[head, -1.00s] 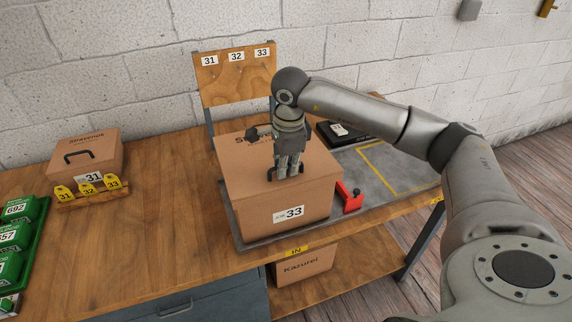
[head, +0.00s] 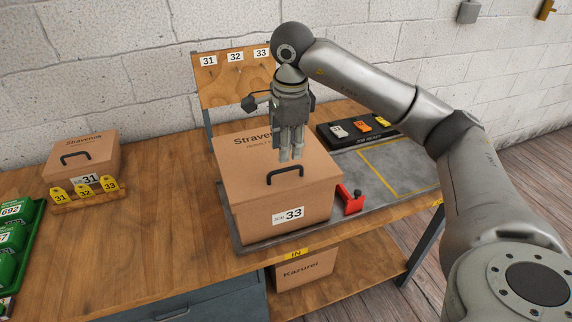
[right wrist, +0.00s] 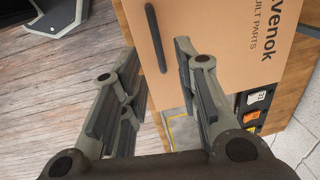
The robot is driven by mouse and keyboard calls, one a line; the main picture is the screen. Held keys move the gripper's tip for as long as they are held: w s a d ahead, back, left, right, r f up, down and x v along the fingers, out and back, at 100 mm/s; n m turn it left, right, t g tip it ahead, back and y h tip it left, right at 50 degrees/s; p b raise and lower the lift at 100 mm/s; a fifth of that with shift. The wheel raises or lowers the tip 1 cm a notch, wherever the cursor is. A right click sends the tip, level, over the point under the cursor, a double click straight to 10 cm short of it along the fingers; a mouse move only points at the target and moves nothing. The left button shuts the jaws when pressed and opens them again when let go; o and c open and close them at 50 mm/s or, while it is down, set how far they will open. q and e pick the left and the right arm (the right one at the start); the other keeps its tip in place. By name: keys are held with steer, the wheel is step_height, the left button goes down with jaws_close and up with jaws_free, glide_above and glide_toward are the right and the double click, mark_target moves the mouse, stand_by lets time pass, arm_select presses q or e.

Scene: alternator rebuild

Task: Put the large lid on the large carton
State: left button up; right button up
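The large lid (head: 240,170), brown with a dark handle (head: 285,172), lies on the large carton (head: 257,226) labelled 33. It looks level and lined up with the carton walls; any fine gap around its edge is too small to tell. My right gripper (head: 291,156) is above the lid, just behind and over the handle, pointing down and apart from it. In the right wrist view the fingers (right wrist: 155,85) are spread with nothing held, and the lid (right wrist: 215,30) and its handle (right wrist: 156,38) show beyond them. My left gripper is not in view.
The carton stands on a grey mat (head: 244,246) beside a red clamp (head: 351,200). A black tag tray (head: 371,138) lies behind right. A smaller carton 31 (head: 107,157), a tag rack (head: 72,203) and green bins (head: 27,213) are at left. Bench between is clear.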

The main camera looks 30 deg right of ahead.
steer(key=shift+s+r, duration=0.15)
steer(key=shift+r, duration=1.15)
steer(key=shift+s+r, duration=0.15)
steer(key=shift+r, duration=1.1)
